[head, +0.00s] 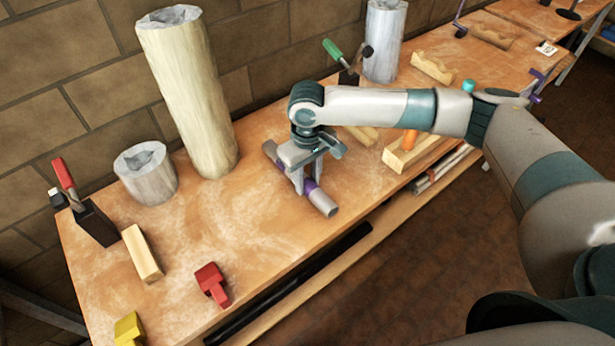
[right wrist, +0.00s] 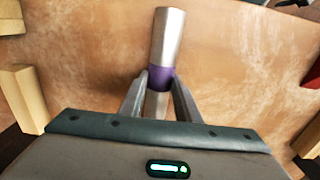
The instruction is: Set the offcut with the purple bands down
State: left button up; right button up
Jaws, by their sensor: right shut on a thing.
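The offcut (head: 320,200) is a grey rod with purple bands, low over the wooden workbench (head: 200,255) in the head view. My right gripper (head: 306,188) is shut on it, its fingers pointing down at the bench. In the right wrist view the offcut (right wrist: 168,40) sits between the fingertips (right wrist: 160,88), with a purple band at the grip. I cannot tell whether the offcut touches the bench top. The part under the gripper is hidden. My left gripper does not show.
A tall pale log (head: 190,95) and a short grey log (head: 147,175) stand at the back left. A red block (head: 211,284), a wooden block (head: 142,254) and a yellow block (head: 129,330) lie at the left. A notched wooden block (head: 415,153) lies right. The bench between is clear.

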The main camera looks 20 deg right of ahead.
jog(key=shift+f, duration=0.1)
jog(key=o, duration=1.2)
jog(key=shift+f, duration=0.1)
jog(key=shift+c, duration=0.2)
jog(key=shift+r, duration=0.5)
notch_tip(320, 180, up, 11)
jog(key=b, duration=0.3)
jog(key=shift+r, duration=0.15)
